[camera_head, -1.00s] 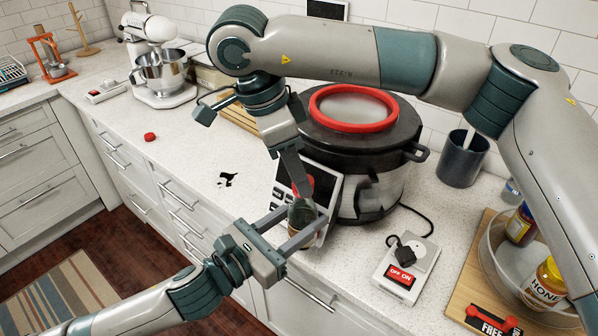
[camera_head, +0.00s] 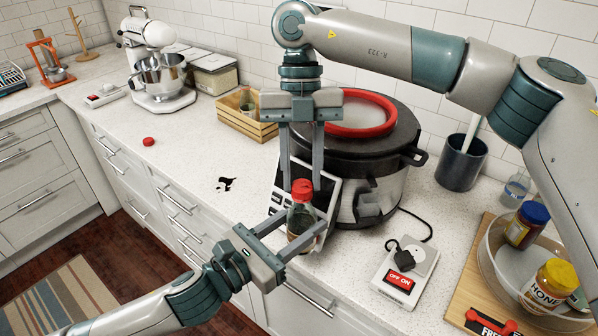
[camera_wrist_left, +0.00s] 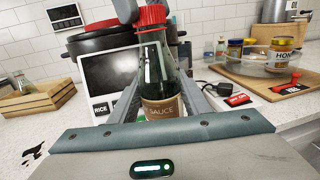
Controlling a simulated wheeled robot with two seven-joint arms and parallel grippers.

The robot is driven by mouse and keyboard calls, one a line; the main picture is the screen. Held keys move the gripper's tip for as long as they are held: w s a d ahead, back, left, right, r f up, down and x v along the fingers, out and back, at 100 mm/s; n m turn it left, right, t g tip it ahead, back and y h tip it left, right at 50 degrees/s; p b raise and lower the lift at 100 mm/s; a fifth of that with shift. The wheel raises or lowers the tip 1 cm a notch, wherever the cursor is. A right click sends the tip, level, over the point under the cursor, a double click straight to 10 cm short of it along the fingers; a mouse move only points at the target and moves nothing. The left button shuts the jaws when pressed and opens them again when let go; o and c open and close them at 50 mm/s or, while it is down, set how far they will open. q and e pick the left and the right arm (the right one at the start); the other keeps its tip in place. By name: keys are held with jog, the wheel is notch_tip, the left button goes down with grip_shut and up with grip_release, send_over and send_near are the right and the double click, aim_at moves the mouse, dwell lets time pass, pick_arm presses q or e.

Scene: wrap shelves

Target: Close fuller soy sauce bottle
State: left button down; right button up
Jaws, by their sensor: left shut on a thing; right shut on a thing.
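My left gripper (camera_head: 305,240) is shut on a clear soy sauce bottle (camera_head: 301,222) with dark liquid inside, held upright in front of the cooker. In the left wrist view the bottle (camera_wrist_left: 160,78) shows a brown label reading "SAUCE". A red cap (camera_head: 302,188) sits on the bottle's mouth; it also shows at the top of the left wrist view (camera_wrist_left: 150,17). My right gripper (camera_head: 302,180) comes down from above, shut on the cap with a finger on either side. Whether the cap is fully tightened cannot be seen.
Another red cap (camera_head: 149,141) lies on the counter near black spilled marks (camera_head: 225,184). A wooden crate (camera_head: 240,122) holds another bottle (camera_head: 247,104). The cooker (camera_head: 385,185) stands close behind my grippers. A switch box (camera_head: 404,270) and a glass bowl (camera_head: 490,262) are at right.

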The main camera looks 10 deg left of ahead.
jog(key=m, duration=0.1)
jog(key=m+y, duration=0.1)
jog(key=m, duration=0.3)
jog(key=shift+w+d, duration=0.1)
jog(key=shift+d, duration=0.2)
jog(key=m+y, duration=0.1)
jog(key=m, duration=0.4)
jog(key=shift+d+t+y, duration=0.15)
jog(key=shift+t+y, duration=0.25)
jog(key=o, duration=1.1)
jog(key=v, duration=1.2)
